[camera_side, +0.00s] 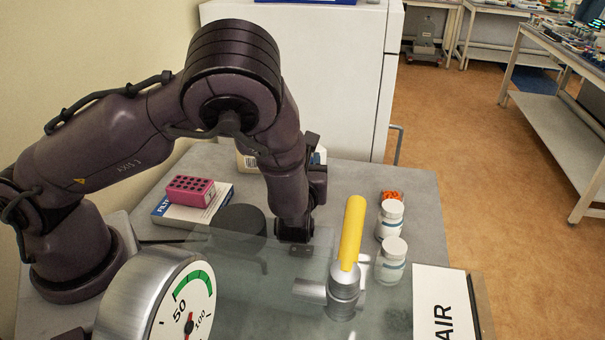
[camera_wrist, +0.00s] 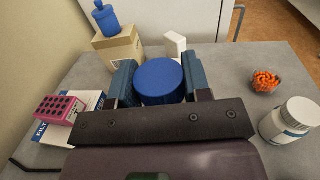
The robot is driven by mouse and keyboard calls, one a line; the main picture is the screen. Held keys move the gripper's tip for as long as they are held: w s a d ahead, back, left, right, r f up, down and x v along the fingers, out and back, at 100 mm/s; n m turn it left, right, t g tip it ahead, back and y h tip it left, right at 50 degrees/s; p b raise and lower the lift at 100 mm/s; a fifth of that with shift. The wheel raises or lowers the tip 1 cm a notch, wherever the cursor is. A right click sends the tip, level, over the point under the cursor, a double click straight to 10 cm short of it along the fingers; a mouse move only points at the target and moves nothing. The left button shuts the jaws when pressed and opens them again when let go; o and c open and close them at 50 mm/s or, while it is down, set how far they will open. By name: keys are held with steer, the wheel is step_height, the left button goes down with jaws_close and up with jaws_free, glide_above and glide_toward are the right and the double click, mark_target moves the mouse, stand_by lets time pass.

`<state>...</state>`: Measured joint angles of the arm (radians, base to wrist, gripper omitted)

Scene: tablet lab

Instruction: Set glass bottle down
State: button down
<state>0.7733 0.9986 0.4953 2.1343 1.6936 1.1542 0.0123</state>
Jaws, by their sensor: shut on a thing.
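In the wrist view, the blue round cap (camera_wrist: 158,80) of the glass bottle sits between the two blue-grey fingers of my gripper (camera_wrist: 160,88). The fingers are shut on it from both sides. The bottle's body is hidden beneath the cap, so I cannot tell whether its base touches the table. In the side view, my gripper (camera_side: 296,250) points down over the grey table behind a clear panel. The bottle cannot be made out clearly there.
A pink tube rack (camera_wrist: 59,108) lies on a white box at left. A cardboard box (camera_wrist: 118,50) stands behind. White jars (camera_side: 391,260) and orange items (camera_wrist: 265,82) are at right. A gauge (camera_side: 160,295) and yellow-handled valve (camera_side: 352,232) block the side view's foreground.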

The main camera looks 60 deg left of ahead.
steer(key=shift+f, duration=1.2)
steer(key=c, duration=0.6)
jaws_free()
steer(key=shift+f, duration=0.1)
steer(key=shift+o, duration=0.2)
